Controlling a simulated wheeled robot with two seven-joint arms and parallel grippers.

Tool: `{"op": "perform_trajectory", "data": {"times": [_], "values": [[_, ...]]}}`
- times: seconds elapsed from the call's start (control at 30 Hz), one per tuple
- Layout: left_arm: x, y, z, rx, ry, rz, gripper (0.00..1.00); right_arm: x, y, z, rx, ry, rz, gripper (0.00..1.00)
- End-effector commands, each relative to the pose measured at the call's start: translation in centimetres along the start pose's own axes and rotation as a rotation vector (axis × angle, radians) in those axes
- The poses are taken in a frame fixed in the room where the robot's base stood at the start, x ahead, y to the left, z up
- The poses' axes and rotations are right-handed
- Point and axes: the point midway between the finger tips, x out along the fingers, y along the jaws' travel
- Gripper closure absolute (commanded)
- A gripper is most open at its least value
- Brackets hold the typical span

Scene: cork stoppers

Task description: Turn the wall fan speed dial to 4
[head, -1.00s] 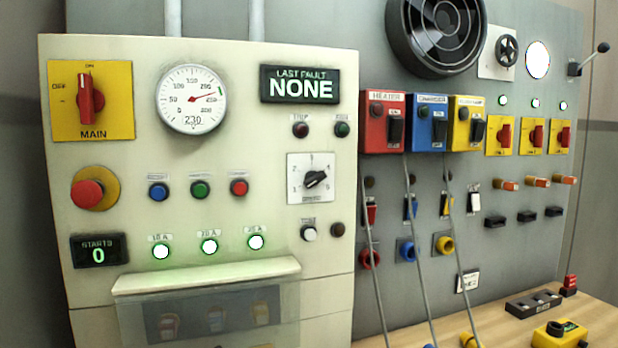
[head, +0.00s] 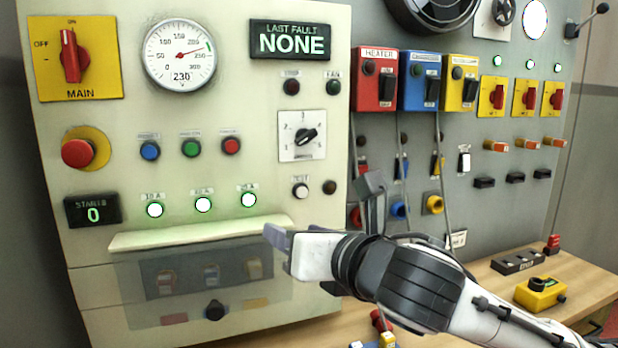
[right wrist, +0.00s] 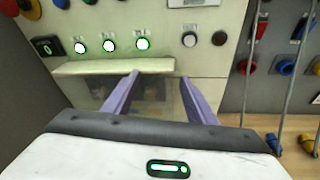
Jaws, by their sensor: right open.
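The speed dial (head: 307,135) is a black knob on a white square plate with numbers around it, on the cream panel. Its pointer leans to the upper right; the exact number is too small to read. Only the plate's bottom edge (right wrist: 192,3) shows at the top of the right wrist view. My right gripper (head: 321,208) is open and empty, below the dial and in front of the cream panel. Its two purple fingers (right wrist: 160,78) stand apart in the right wrist view. The dark round wall fan (head: 432,12) is cut off at the top. My left gripper is not in view.
A cream ledge (head: 200,234) juts out over a clear cover below the dial. A white button (head: 300,190) and a dark one (head: 329,187) sit just under the dial. Red, blue and yellow boxes (head: 420,80) with hanging cables are to the right. A wooden bench (head: 490,292) is below.

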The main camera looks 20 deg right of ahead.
Motion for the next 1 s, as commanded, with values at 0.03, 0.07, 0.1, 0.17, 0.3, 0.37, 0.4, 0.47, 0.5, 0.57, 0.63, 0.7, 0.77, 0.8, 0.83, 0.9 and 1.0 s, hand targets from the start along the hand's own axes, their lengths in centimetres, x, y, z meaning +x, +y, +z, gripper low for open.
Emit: {"op": "perform_trajectory", "data": {"times": [0.03,0.07,0.1,0.17,0.3,0.37,0.4,0.47,0.5,0.57,0.63,0.7,0.77,0.8,0.83,0.9,1.0], "values": [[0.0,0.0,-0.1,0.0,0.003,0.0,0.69,-0.8,-0.2,3.1,-0.142,-0.053,-0.021,0.48],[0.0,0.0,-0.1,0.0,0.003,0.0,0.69,-1.2,-0.3,4.4,-0.221,-0.074,-0.034,0.48],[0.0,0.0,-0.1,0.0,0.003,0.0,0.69,-1.8,-0.5,6.1,-0.317,-0.101,-0.054,0.48],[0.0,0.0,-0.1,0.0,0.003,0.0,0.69,-2.6,-0.8,8.2,-0.444,-0.132,-0.086,0.48],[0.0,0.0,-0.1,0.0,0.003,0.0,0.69,-4.2,-1.3,11.7,-0.645,-0.178,-0.148,0.48],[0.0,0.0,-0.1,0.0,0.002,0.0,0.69,-4.6,-1.5,12.5,-0.695,-0.187,-0.166,0.48],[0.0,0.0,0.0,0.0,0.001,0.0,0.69,-4.7,-1.6,12.8,-0.716,-0.189,-0.174,0.48],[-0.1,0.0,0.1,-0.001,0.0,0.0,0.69,-4.6,-1.7,13.2,-0.736,-0.192,-0.182,0.48],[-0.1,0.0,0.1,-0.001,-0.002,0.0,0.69,-4.3,-1.7,13.3,-0.741,-0.192,-0.184,0.48],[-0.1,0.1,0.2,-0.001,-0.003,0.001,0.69,-3.7,-1.8,13.5,-0.743,-0.191,-0.185,0.48],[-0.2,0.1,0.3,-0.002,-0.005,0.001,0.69,-2.6,-1.9,13.7,-0.742,-0.19,-0.183,0.48],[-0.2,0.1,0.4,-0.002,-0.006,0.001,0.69,-1.3,-2.0,14.0,-0.74,-0.19,-0.183,0.48],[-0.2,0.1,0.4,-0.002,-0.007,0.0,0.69,-0.2,-2.1,14.3,-0.74,-0.191,-0.183,0.48],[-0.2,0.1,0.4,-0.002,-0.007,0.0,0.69,0.6,-2.2,14.5,-0.74,-0.19,-0.183,0.48],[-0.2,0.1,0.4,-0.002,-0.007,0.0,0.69,1.1,-2.2,14.6,-0.739,-0.19,-0.183,0.48],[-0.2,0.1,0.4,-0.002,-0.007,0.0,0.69,2.3,-2.3,14.9,-0.739,-0.191,-0.182,0.48],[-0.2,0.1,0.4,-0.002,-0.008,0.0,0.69,3.6,-2.4,15.3,-0.739,-0.192,-0.182,0.48]]}}
